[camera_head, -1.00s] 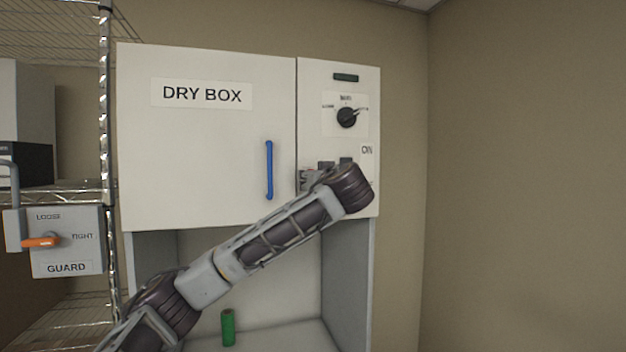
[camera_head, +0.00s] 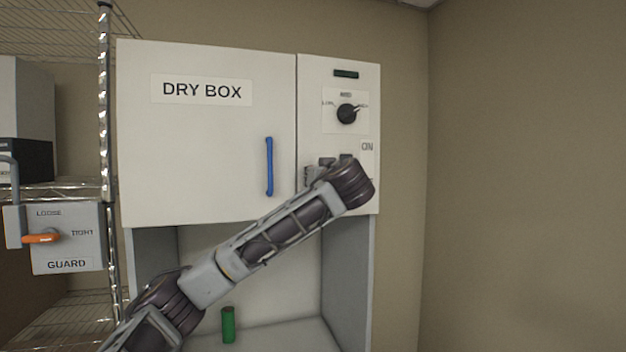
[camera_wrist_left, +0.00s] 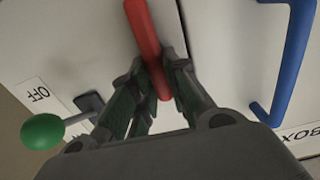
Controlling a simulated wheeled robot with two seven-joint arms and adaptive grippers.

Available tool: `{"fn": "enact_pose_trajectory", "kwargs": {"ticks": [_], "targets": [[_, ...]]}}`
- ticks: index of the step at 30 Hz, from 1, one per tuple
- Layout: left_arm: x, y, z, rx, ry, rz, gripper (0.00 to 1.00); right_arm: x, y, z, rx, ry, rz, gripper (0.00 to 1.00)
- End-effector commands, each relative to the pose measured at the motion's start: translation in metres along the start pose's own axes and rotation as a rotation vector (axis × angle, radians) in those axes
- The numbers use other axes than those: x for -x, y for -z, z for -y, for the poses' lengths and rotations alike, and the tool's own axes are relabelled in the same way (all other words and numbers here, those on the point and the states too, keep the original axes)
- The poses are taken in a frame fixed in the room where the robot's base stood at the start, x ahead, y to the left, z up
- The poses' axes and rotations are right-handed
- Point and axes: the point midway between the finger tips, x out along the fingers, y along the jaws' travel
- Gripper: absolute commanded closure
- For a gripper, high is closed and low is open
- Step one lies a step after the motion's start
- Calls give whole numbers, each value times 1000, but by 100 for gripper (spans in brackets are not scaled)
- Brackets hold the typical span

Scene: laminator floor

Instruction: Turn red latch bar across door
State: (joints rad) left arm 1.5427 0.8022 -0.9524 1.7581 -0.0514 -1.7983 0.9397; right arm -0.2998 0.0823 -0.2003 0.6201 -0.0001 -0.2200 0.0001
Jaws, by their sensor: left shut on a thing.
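The red latch bar (camera_wrist_left: 143,28) shows in the left wrist view, on the control panel beside the door seam. It runs roughly along the seam, slightly tilted, and I see no part of it across the door. My left gripper (camera_wrist_left: 157,66) is shut on the red bar, one finger on each side. In the head view my own arm hides the bar and most of the gripper. The white DRY BOX door (camera_head: 205,130) is closed, with a blue handle (camera_head: 269,167) that also shows in the left wrist view (camera_wrist_left: 294,70). My right gripper is not in view.
A green ball lever (camera_wrist_left: 42,132) by the OFF label stands close to the left gripper. A black knob (camera_head: 347,114) is higher on the panel. A green cylinder (camera_head: 228,325) stands below the box. The GUARD box (camera_head: 67,238) hangs by the wire shelf at left.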

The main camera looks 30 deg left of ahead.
Motion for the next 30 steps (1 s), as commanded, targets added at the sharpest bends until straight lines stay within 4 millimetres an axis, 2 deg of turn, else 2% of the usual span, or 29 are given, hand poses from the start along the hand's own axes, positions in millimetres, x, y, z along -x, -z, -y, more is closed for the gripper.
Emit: {"fn": "enact_pose_trajectory", "kwargs": {"ticks": [18, 30], "targets": [[0, -4, -5, -159, -2, 1, 100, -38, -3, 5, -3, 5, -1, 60], [0, -4, -8, -300, -2, 1, 100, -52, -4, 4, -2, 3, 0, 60]]}}
